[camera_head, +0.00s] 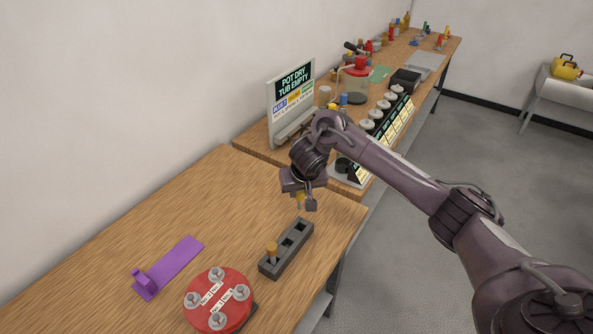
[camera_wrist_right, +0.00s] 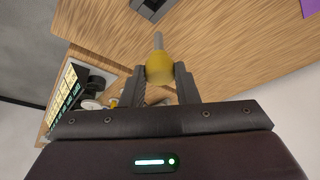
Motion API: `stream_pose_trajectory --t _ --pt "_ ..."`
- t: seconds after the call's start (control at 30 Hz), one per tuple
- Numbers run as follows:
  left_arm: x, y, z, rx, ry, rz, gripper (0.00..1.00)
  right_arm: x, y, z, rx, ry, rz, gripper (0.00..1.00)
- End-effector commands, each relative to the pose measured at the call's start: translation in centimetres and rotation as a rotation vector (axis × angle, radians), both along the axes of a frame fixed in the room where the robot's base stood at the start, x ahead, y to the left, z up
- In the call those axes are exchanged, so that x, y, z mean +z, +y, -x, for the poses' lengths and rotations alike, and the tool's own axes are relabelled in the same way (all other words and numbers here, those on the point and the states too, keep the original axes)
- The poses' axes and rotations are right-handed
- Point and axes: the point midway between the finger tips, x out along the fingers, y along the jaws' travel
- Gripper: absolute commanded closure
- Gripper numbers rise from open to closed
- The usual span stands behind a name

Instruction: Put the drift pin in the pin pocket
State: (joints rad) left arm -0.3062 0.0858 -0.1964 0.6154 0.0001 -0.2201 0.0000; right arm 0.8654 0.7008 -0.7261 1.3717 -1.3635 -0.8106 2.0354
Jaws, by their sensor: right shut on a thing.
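My right gripper (camera_head: 303,200) is shut on a yellow-handled pin, which I take to be the drift pin (camera_head: 299,202). In the right wrist view, the pin (camera_wrist_right: 159,66) sits between the fingertips (camera_wrist_right: 159,82), its grey shank pointing away from the gripper. The gripper is above the wooden table, just behind the far end of a dark grey block (camera_head: 264,267) with square pockets. I cannot tell which is the pin pocket. My left gripper is not in view.
A red round plate (camera_head: 217,302) with several metal knobs lies left of the block. A purple bracket (camera_head: 170,265) lies farther left. Behind, a second table holds a sign (camera_head: 292,95) and a row of labelled pots (camera_head: 366,126). Bare wood (camera_head: 220,200) lies left of the gripper.

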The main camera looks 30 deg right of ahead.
Motion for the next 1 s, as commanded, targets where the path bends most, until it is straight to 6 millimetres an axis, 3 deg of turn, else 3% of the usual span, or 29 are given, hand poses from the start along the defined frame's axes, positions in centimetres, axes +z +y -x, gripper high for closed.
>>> stream_pose_trajectory --t 0.27,0.67,1.0 --pt "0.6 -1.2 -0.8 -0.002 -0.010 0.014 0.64 -0.4 -0.7 0.2 -0.015 -0.003 0.000 0.96" --pt "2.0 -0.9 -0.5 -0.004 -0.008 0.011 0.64 -0.2 -0.7 0.3 -0.017 0.001 -0.001 0.96" --pt "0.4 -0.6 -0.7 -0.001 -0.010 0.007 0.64 -3.9 -0.7 0.3 -0.016 0.000 -0.001 0.96"
